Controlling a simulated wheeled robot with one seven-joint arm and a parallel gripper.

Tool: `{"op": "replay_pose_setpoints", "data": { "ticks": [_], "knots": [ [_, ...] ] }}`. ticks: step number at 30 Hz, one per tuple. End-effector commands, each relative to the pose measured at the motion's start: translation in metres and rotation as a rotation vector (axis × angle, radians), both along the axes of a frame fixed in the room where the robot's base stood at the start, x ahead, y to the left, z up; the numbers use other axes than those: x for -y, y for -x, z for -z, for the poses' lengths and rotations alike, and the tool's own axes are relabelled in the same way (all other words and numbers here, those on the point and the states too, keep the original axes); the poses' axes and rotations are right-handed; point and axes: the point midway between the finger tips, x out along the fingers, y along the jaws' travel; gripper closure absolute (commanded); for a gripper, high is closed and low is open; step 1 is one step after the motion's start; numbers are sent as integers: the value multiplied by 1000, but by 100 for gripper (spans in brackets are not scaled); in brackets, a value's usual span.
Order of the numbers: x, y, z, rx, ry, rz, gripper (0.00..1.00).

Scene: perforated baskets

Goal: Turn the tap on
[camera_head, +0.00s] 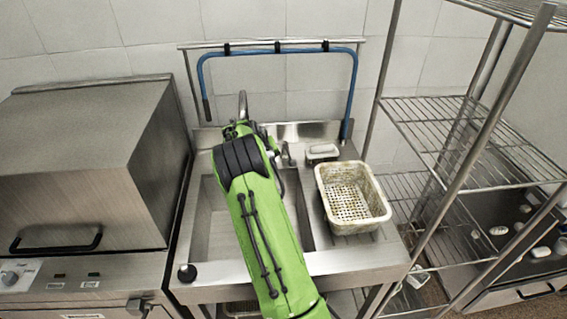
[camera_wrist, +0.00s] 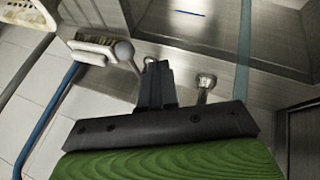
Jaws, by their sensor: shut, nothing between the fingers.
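The tap stands at the back of the steel sink (camera_head: 330,262). Its curved metal spout (camera_head: 243,104) rises behind my green arm in the head view, and a small metal fitting, perhaps a tap handle (camera_head: 287,155), shows just right of the arm. In the wrist view, a pale round-ended lever (camera_wrist: 124,50) is left of my gripper (camera_wrist: 157,66), and a small metal knob (camera_wrist: 207,82) is to its right. My gripper is shut and empty, close between these two parts; contact cannot be told. My arm hides much of the tap in the head view.
A perforated basket (camera_head: 377,217) stands on the sink's right side, with a small white-topped item (camera_head: 322,152) behind it. A blue hose (camera_head: 280,51) hangs from a rail above. A steel appliance (camera_head: 90,150) is left, and a wire rack (camera_head: 470,145) right.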

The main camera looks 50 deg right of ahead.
Motion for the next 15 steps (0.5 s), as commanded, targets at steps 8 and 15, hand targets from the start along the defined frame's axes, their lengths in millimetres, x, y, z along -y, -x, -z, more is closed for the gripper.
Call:
{"op": "replay_pose_setpoints", "data": {
  "ticks": [8, 15],
  "knots": [
    [40, 5, 29, -1, 0, 4, 100],
    [52, 10, 31, 0, 0, 0, 100]
  ]
}}
